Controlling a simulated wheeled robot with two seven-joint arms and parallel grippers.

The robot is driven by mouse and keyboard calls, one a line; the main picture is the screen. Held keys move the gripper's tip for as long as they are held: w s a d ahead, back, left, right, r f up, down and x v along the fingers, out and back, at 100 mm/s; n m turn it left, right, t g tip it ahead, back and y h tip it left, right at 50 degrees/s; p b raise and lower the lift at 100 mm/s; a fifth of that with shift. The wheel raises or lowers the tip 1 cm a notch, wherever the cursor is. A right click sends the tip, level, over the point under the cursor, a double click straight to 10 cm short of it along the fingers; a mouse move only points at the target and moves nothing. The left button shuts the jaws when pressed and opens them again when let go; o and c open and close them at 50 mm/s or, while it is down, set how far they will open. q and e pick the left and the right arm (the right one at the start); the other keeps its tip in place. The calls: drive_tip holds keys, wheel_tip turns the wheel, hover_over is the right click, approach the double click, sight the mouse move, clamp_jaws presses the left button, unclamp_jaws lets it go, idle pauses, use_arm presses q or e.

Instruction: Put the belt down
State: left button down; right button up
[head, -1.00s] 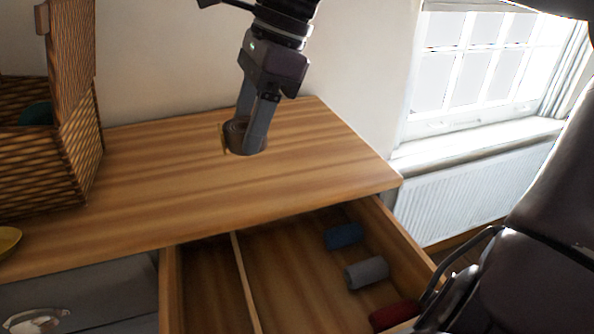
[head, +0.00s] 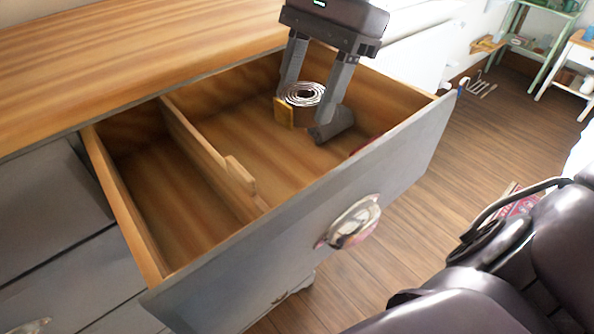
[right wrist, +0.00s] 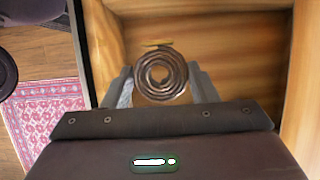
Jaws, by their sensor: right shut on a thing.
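The belt (head: 303,96) is a coiled brown strap with a gold-coloured buckle, its spiral facing up. My right gripper (head: 314,105) points down and is shut on the belt, with one finger on each side. The belt is inside or just over the wider right compartment of the open drawer (head: 372,170); I cannot tell whether it touches the drawer floor. In the right wrist view the coil (right wrist: 160,76) sits between the two fingertips (right wrist: 161,88), above bare wood. My left gripper is not in view.
A wooden divider (head: 205,150) separates the empty left compartment. The wooden dresser top (head: 120,50) is clear where visible. A patterned rug (right wrist: 60,118) lies on the floor.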

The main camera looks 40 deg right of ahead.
wheel_tip(320, 180, down, 10)
drive_tip(key=shift+r, duration=0.1)
drive_tip(key=shift+f, duration=2.65)
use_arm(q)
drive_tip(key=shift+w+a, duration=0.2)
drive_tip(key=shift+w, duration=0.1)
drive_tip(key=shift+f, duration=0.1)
use_arm(e)
drive_tip(key=shift+f, duration=0.15)
drive_tip(key=o, duration=1.1)
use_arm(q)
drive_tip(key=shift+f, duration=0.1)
use_arm(e)
drive_tip(key=shift+o, duration=0.2)
